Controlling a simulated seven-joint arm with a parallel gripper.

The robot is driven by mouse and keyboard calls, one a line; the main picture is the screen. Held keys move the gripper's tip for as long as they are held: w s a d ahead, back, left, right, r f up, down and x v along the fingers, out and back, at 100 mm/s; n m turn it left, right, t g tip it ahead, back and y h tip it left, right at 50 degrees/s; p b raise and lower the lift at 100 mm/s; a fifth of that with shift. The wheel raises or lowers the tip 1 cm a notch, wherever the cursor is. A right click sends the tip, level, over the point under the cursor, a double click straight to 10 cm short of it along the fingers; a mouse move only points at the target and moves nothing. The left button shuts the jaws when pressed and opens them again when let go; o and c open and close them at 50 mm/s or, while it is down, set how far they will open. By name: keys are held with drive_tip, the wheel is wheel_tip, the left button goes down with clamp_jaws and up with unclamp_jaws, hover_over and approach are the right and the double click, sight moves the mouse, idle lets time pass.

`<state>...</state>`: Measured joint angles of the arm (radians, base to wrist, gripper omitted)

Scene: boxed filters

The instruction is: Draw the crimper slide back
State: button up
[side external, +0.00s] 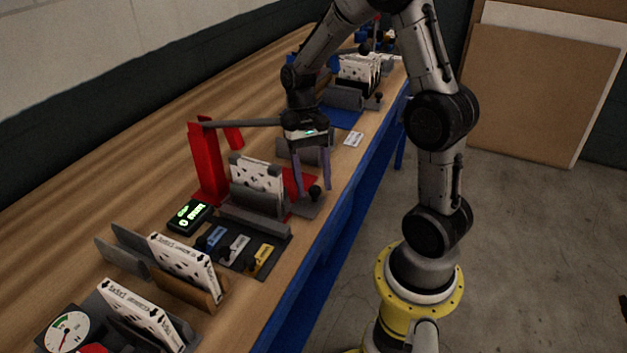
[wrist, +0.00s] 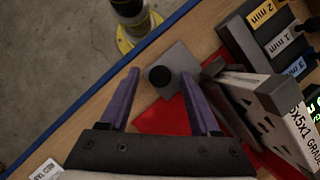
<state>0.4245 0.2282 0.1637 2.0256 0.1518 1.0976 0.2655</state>
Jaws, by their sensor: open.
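The crimper slide is a grey plate (side external: 303,208) with a round black knob (side external: 315,192) at its front end, by the table's front edge. In the wrist view the knob (wrist: 160,77) appears between my two purple fingertips, above the grey plate (wrist: 178,58). My gripper (side external: 315,190) is open and points down, one finger on each side of the knob; I cannot tell whether either finger touches it. A white filter (side external: 262,175) with dark marks stands upright in the grey holder behind the slide, over a red base (wrist: 160,117).
A red post (side external: 205,165) with a grey lever stands left of the holder. Labelled gauges (side external: 237,248) and a green-lit display (side external: 190,216) lie nearer the camera. More filters (side external: 185,265) and a dial (side external: 67,332) stand at the near end. A white label (side external: 354,139) lies beyond my gripper.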

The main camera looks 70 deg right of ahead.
clamp_jaws()
idle(0.3)
idle(1.1)
